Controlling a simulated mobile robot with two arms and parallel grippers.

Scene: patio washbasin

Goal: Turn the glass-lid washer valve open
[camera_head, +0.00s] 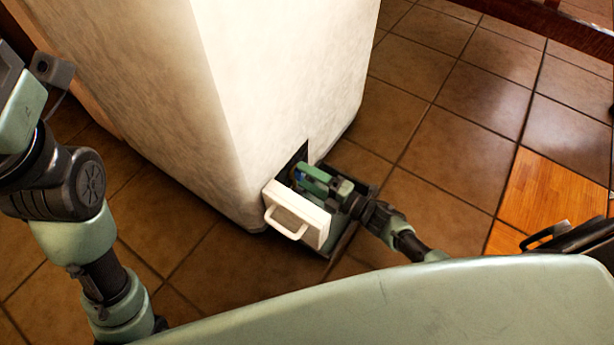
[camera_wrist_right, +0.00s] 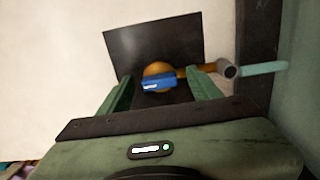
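The valve shows in the right wrist view as a blue handle (camera_wrist_right: 158,83) on a round brass body, with a brass stem, a grey fitting and a pale teal pipe running right. It sits before a dark square panel (camera_wrist_right: 128,46). My right gripper (camera_wrist_right: 162,92) is open, with one green finger on each side of the blue handle and gaps visible between. In the head view my right gripper (camera_head: 308,178) reaches into a dark opening low in the large white body (camera_head: 270,80); a small blue spot shows at its tips. My left arm is at the left; its gripper is not in view.
A white panel with a loop handle (camera_head: 296,212) stands out from the opening, just in front of my right gripper. A wooden board (camera_head: 545,198) and dark object (camera_head: 570,238) are at the far right.

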